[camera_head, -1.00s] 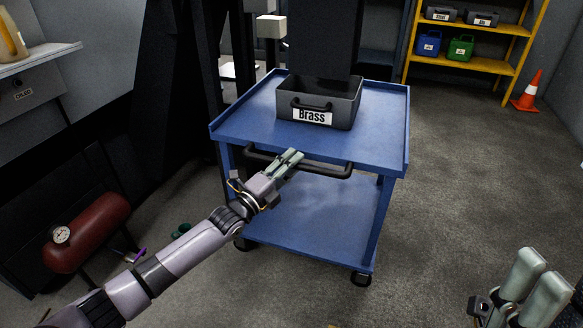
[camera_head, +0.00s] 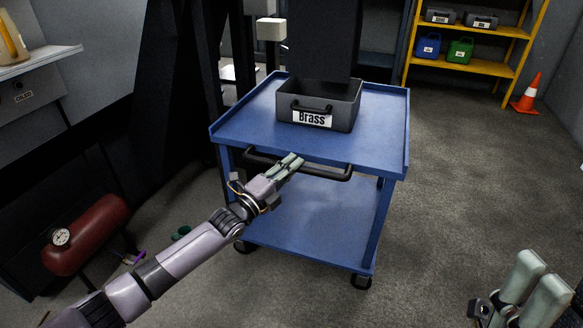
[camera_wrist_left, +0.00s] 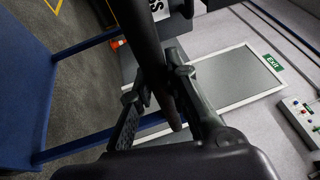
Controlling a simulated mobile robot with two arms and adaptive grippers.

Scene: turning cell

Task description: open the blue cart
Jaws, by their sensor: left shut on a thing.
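The blue cart (camera_head: 386,145) stands in the middle of the head view, with a top tray, a lower shelf and a black handle bar (camera_head: 328,173) along its near side. My left gripper (camera_head: 291,163) is at the middle of this handle. In the left wrist view the dark bar (camera_wrist_left: 150,50) passes between the fingers of the left gripper (camera_wrist_left: 160,105), which are shut on it. A black bin labelled "Brass" (camera_head: 345,112) sits on the cart's top. My right gripper (camera_head: 533,283) is at the lower right, empty, its two fingers apart, far from the cart.
A red tank with a gauge (camera_head: 92,230) lies at the lower left. A yellow shelf (camera_head: 480,66) with bins and an orange cone (camera_head: 527,92) stand at the back right. A dark column rises behind the cart. The floor right of the cart is clear.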

